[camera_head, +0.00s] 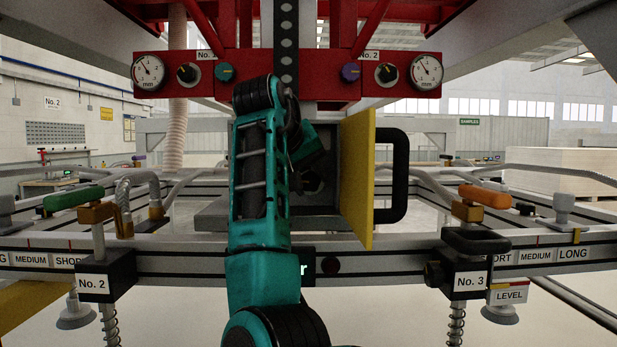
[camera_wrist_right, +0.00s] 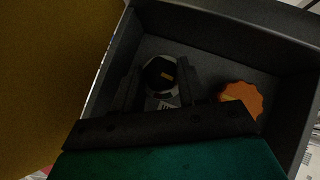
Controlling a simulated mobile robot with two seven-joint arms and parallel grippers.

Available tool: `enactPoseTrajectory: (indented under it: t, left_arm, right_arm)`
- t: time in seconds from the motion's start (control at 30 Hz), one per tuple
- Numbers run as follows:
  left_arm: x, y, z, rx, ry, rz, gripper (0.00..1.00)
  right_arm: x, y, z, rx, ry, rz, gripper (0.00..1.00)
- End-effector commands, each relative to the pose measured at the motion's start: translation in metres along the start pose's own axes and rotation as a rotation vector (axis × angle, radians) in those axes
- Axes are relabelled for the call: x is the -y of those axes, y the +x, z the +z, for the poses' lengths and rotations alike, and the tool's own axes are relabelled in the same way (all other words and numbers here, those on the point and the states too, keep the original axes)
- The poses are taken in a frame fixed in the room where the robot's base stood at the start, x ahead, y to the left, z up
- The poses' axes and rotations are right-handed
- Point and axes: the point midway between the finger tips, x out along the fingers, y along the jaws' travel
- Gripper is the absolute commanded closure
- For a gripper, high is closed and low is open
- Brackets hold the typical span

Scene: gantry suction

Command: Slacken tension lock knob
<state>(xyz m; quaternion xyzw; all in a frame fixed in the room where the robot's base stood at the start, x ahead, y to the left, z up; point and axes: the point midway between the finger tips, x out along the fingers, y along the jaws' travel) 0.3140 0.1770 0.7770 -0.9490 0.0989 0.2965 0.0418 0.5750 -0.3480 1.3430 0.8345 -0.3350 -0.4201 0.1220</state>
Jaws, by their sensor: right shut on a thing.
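My right gripper (camera_head: 312,182) reaches into an open grey box behind a yellow door (camera_head: 357,180). In the right wrist view, the right gripper (camera_wrist_right: 160,84) has a finger on each side of a dark round knob (camera_wrist_right: 160,72) with a small orange mark and a pale rim, and is shut on it. An orange scalloped knob (camera_wrist_right: 241,100) sits to its right inside the same box, apart from the fingers. Neither knob has a label I can read, so I cannot tell which one is the tension lock. In the head view my arm hides both knobs. My left gripper is not in view.
The yellow door stands open just right of my arm, with a black handle (camera_head: 396,176) on it. The grey box wall (camera_wrist_right: 297,120) closes in on the right. A red gantry panel (camera_head: 330,72) with gauges hangs above. A rail (camera_head: 400,258) runs across in front.

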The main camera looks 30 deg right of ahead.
Motion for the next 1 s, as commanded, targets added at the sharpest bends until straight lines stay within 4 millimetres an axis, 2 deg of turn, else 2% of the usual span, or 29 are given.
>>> enactPoseTrajectory:
  t: [0.5,1.0]
  left_arm:
    - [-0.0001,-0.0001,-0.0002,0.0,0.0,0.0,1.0]
    - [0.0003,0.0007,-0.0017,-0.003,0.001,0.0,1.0]
  right_arm:
    - [0.004,-0.0001,0.0,-0.002,-0.222,0.223,0.89]
    - [0.0045,-0.0003,-0.0004,-0.005,-0.257,0.258,0.89]
